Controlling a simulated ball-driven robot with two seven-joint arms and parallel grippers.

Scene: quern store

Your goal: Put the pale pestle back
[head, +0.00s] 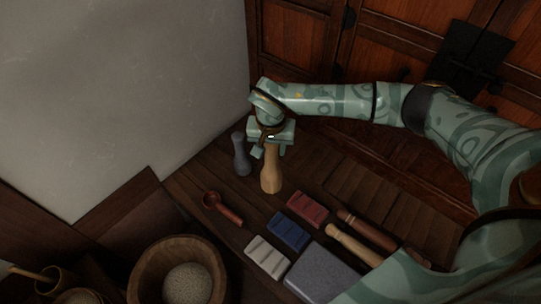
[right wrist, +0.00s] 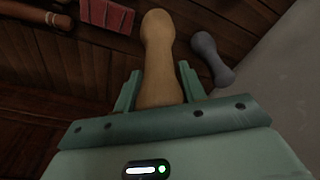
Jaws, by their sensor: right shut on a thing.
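The pale pestle (head: 271,172) is a light wooden, waisted piece. It stands roughly upright below my right gripper (head: 270,147), which is shut on its upper end. In the right wrist view the pale pestle (right wrist: 158,60) runs out from between the two fingers (right wrist: 156,92). Whether its lower end touches the wood surface I cannot tell. A grey pestle (head: 241,155) stands just left of it, apart from it; it also shows in the right wrist view (right wrist: 212,58). My left gripper is not in view.
Red (head: 307,209), blue (head: 290,231) and whitish (head: 267,257) ridged blocks lie in front, beside a grey slab (head: 322,275). A dark scoop (head: 222,207), a pale handled tool (head: 352,246) and a bowl of grain (head: 146,272) are near. Wall at left, wooden cabinet doors behind.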

